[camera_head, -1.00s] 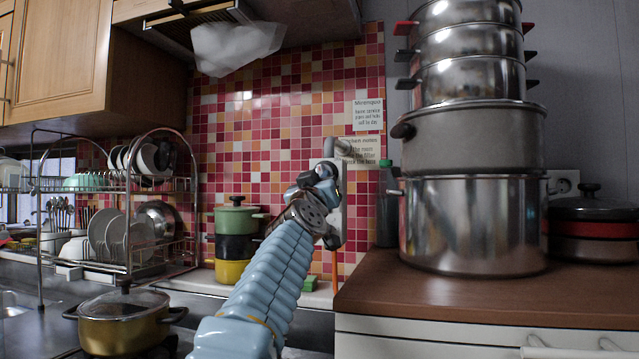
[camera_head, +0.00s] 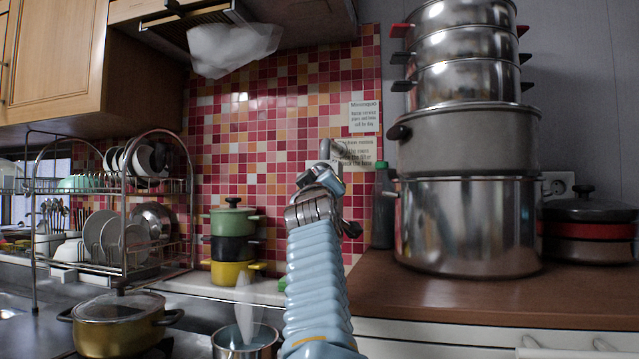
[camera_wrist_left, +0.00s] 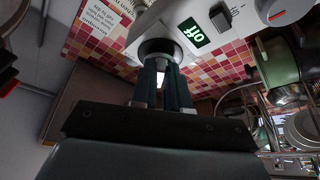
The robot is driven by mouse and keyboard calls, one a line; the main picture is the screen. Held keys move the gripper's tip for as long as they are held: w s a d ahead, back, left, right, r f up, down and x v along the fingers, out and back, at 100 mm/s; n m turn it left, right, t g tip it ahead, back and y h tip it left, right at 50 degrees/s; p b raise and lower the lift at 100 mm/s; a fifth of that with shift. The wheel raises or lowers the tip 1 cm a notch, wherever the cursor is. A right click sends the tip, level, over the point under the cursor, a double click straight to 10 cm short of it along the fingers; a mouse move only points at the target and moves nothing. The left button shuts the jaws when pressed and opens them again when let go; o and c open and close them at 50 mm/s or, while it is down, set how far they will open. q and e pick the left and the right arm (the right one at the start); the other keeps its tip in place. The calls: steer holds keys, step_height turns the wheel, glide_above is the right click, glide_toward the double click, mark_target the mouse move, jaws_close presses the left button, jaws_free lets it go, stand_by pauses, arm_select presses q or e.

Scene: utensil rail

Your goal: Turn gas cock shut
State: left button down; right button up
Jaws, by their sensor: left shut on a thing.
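In the left wrist view a white box (camera_wrist_left: 172,17) on the tiled wall carries a round knob (camera_wrist_left: 158,46) with a dark rim. A small display (camera_wrist_left: 194,33) beside the knob glows green and seems to read "off", turned over in this view. My left gripper (camera_wrist_left: 162,72) is shut on the knob, with its two dark fingers reaching up to it. In the head view my left gripper (camera_head: 322,180) is up against the wall below a grey pipe end (camera_head: 328,150). My arm and hand hide the box and knob there. My right gripper is not in view.
A tall stack of steel pots (camera_head: 468,225) stands on the brown counter (camera_head: 440,300) to the right, beside a green-capped bottle (camera_head: 383,205). A dish rack (camera_head: 130,250) and small stacked pots (camera_head: 233,248) stand left. A pot (camera_head: 262,345) sits below my arm.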

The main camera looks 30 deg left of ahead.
arm_select(q)
steer(key=c, duration=1.1)
jaws_free()
steer(key=shift+b+v, duration=3.9)
steer(key=shift+v, duration=3.05)
steer(key=shift+f, duration=0.1)
